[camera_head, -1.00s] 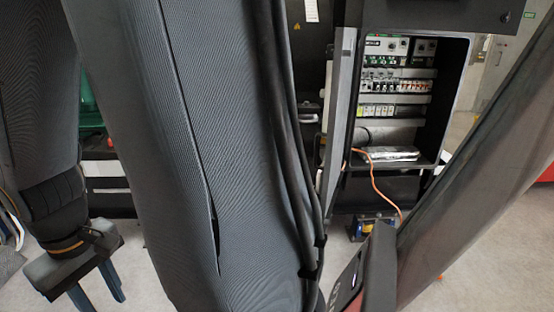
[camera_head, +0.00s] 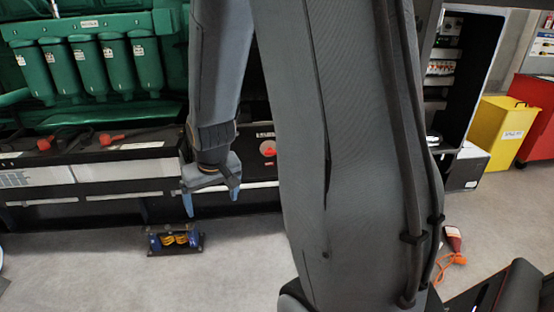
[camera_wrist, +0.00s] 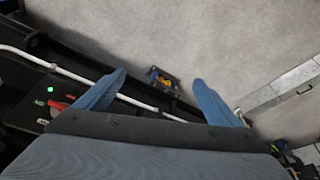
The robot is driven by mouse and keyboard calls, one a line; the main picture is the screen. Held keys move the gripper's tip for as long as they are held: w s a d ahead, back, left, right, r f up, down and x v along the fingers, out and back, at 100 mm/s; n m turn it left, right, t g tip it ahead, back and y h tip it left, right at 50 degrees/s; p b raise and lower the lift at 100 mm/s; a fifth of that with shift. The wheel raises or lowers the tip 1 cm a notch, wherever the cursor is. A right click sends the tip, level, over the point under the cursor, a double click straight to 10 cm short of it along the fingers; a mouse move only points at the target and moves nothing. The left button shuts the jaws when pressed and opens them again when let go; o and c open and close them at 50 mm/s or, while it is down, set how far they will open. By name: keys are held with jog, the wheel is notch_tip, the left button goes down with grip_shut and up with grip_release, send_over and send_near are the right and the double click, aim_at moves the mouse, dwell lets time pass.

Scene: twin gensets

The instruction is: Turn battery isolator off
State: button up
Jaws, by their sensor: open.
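A red rotary switch (camera_head: 268,148), which looks like the battery isolator, sits on the black genset base, partly beside my arm in the head view. In the wrist view a red handle (camera_wrist: 58,106) shows at the left, near a green light (camera_wrist: 50,89). The switch's position is too small to tell. My gripper (camera_head: 212,200) hangs just left of the switch and below it, fingers pointing down.
The green engine (camera_head: 100,60) with several filters stands behind the base. A white rail (camera_wrist: 75,73) runs along the base. A blue and yellow item (camera_head: 175,240) lies on the floor. Yellow (camera_head: 500,130) and red bins stand right. The near floor is mostly clear.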

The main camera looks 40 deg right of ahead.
jog(key=w+d+f+m+t+h+b, duration=0.1)
jog(key=w+d+f+t+b, duration=0.15)
jog(key=w+d, duration=0.3)
jog(key=w+d+f+t+b, duration=0.1)
jog(key=w+d+f, duration=0.25)
jog(key=w, duration=0.35)
jog(key=m+t+h+b, duration=0.4)
jog(key=t+h+b, duration=0.4)
jog(key=b, duration=0.1)
send_near(274, 153)
jog(key=w, duration=0.2)
jog(key=x, duration=0.3)
jog(key=b+x, duration=0.1)
jog(key=x, duration=0.3)
jog(key=shift+d, duration=0.5)
